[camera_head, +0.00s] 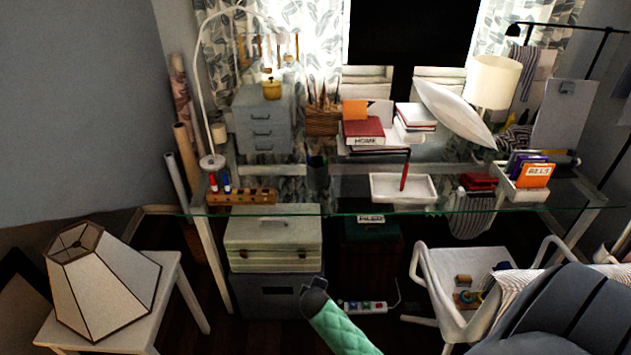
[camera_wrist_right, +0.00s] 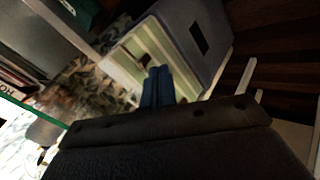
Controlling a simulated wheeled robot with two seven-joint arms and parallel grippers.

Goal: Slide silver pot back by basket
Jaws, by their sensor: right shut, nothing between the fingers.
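I cannot make out a clearly silver pot in either view. A brown basket (camera_head: 322,120) full of upright sticks or pencils stands at the back of the glass desk, left of the red book. A small dark cup (camera_head: 317,165) stands in front of it, apart from it; its material is too dark to tell. My right gripper (camera_wrist_right: 157,72) shows in the right wrist view, its two blue fingers together with nothing between them. The striped box (camera_wrist_right: 150,50) lies beyond the fingertips.
The glass desk (camera_head: 345,212) holds a white tray (camera_head: 385,188), a wooden rack (camera_head: 243,196), and a grey drawer unit (camera_head: 262,118) with a yellow pot (camera_head: 271,89) on top. Boxes (camera_head: 273,240) stand beneath. A white chair (camera_head: 445,290) is at right, a lampshade (camera_head: 100,280) at left.

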